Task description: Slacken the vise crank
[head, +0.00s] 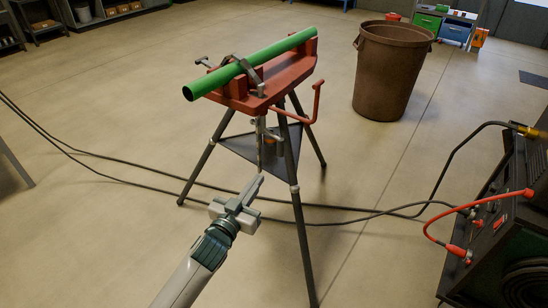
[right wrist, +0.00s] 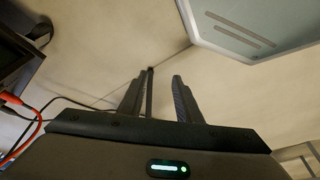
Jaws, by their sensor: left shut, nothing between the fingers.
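A red tripod pipe vise (head: 285,82) stands in the middle of the head view, with a green pipe (head: 262,62) lying across its top under a metal clamp. A red bent crank (head: 316,100) hangs at the vise's right side. A metal screw with a small cross handle (head: 262,133) hangs below the vise. My left gripper (head: 258,180) is shut and empty, pointing up, below the screw in the picture and apart from the red crank. My right gripper (right wrist: 157,77) shows only in the right wrist view; its fingers are apart with no vise part seen between them.
Tripod legs (head: 302,245) spread around a dark triangular shelf (head: 240,150). A brown bin (head: 388,75) stands behind right. A dark machine (head: 505,220) with a red cable (head: 470,203) is at the right. Black cables (head: 130,170) cross the floor. Open floor lies at the left.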

